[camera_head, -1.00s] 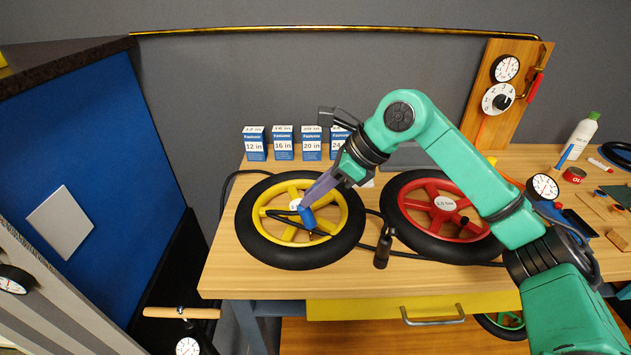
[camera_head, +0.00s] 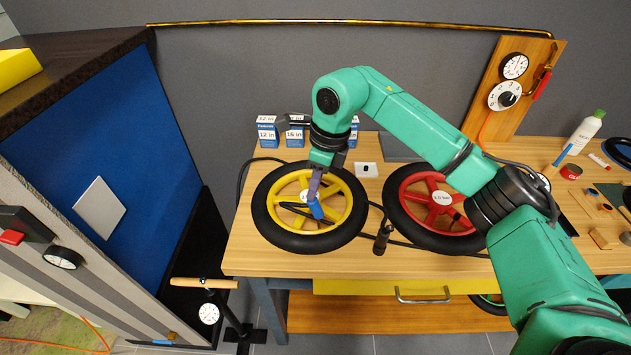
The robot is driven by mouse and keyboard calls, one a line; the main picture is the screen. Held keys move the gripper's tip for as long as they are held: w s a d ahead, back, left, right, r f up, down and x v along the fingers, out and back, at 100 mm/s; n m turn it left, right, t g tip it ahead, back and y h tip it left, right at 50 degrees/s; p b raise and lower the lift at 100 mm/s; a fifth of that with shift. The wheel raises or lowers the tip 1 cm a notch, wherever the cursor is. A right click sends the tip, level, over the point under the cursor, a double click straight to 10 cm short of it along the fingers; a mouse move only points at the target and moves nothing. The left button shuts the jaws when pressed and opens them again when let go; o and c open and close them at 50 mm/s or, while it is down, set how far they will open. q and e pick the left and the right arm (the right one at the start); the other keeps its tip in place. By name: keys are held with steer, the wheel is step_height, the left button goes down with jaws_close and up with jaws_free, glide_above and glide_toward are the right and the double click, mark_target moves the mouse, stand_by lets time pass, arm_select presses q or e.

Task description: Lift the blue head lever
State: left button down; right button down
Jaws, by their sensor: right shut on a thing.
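The blue head lever (camera_head: 316,210) is a small blue piece over the yellow-spoked wheel (camera_head: 341,208), right of its hub. A thin black hose lies across the wheel near it. My right gripper (camera_head: 315,196) reaches down from above with its purple-grey fingers and is shut on the blue piece. The fingertips partly hide the upper end of the lever, and I cannot tell its exact angle. My left gripper is not in view.
The red-spoked wheel (camera_head: 462,214) lies to the right, partly under my right arm. A black-handled tool (camera_head: 381,240) stands at the bench's front edge between the wheels. Several blue-and-white boxes (camera_head: 267,134) stand behind. A blue panel (camera_head: 85,150) rises at the left.

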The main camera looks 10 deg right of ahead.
steer(key=c, duration=0.9)
jaws_free()
steer(key=shift+d+r, duration=0.1)
steer(key=shift+r, duration=0.25)
steer(key=r, duration=0.4)
steer(key=d+r+b, duration=0.1)
steer(key=r, duration=0.4)
steer(key=s+d+r+b, duration=0.1)
steer(key=r, duration=0.3)
steer(key=shift+s+d+r, duration=0.1)
steer(key=shift+d+r, duration=0.1)
steer(key=shift+r, duration=0.15)
steer(key=shift+f, duration=0.1)
